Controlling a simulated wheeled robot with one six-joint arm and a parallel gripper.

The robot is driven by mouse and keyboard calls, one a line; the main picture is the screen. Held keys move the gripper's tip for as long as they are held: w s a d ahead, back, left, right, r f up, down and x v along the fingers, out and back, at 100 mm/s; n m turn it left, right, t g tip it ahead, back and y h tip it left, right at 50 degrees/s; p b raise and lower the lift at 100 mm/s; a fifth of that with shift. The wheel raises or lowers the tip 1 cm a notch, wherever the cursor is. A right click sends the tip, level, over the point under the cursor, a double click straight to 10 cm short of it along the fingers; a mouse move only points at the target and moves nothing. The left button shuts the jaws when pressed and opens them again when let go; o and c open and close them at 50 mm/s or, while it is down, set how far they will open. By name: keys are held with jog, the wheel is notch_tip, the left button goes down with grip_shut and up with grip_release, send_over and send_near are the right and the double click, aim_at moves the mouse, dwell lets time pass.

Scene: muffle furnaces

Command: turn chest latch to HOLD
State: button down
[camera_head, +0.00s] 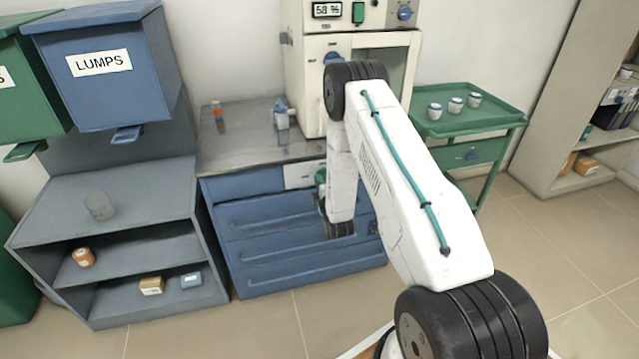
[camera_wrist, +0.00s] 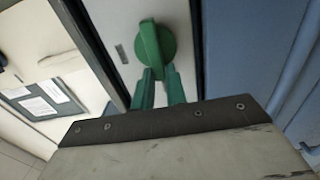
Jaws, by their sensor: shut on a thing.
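The chest is the blue drawer cabinet (camera_head: 300,245) under the grey worktop. Its latch is a green round knob with a raised bar (camera_wrist: 156,45), set on a pale plate (camera_wrist: 120,25); a bit of green also shows beside my arm in the head view. My gripper (camera_wrist: 160,80) has green fingers shut on the lower end of the latch's bar. The bar stands nearly upright in the wrist view, tilted slightly. No HOLD lettering can be read; a small grey mark (camera_wrist: 121,54) lies left of the knob. My arm hides much of the latch in the head view.
A white furnace (camera_head: 305,85) stands on the worktop (camera_head: 250,130). A green cart (camera_head: 485,118) with three small jars is at right. Blue LUMPS bin (camera_head: 105,85) and grey shelf unit (camera_head: 150,195) are at left. Floor in front is clear.

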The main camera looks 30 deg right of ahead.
jog(key=shift+a, duration=0.1)
dwell(0.3)
jog(key=shift+f, duration=0.1)
jog(key=c, duration=1.4)
grip_release()
jog(key=shift+c, duration=0.2)
jog(key=v, duration=0.7)
jog(key=shift+s, duration=0.4)
jog(key=shift+a, duration=0.1)
